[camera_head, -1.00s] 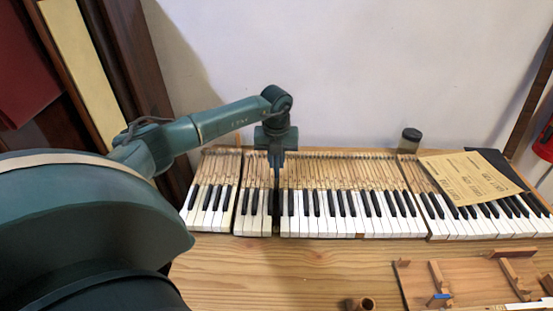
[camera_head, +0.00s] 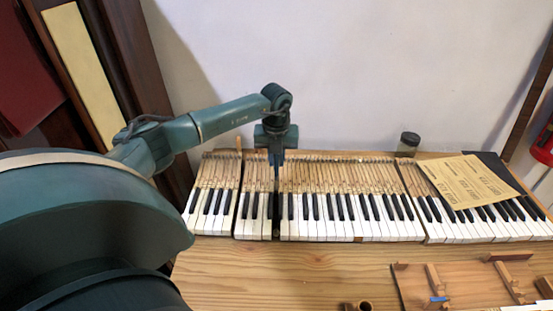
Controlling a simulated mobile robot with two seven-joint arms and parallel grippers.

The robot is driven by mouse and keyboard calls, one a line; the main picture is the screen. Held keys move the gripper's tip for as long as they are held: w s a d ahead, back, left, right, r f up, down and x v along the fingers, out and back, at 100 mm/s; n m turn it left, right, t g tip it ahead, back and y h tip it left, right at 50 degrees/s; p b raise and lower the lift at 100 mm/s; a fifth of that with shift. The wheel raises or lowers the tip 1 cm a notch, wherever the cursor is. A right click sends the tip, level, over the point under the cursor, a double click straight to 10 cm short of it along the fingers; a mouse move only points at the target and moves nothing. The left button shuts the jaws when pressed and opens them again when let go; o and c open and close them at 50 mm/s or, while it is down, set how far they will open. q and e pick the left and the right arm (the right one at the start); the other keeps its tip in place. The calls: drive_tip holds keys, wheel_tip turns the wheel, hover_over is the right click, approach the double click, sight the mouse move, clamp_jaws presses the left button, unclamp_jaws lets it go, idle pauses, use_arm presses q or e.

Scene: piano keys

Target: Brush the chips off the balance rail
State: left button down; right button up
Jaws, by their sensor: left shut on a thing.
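I cannot make out the balance rail or any chips in the gap. My right gripper is not in view.
A tan printed sheet (camera_head: 470,181) lies over the right keys on a dark sheet. A dark-lidded jar (camera_head: 408,144) stands behind the keys. A wooden tray (camera_head: 410,290) with small parts is at front right. The wooden bench (camera_head: 250,270) is clear at front left.

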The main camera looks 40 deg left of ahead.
use_arm(q)
drive_tip(key=shift+r+p, duration=1.9)
drive_tip(key=shift+r, duration=0.85)
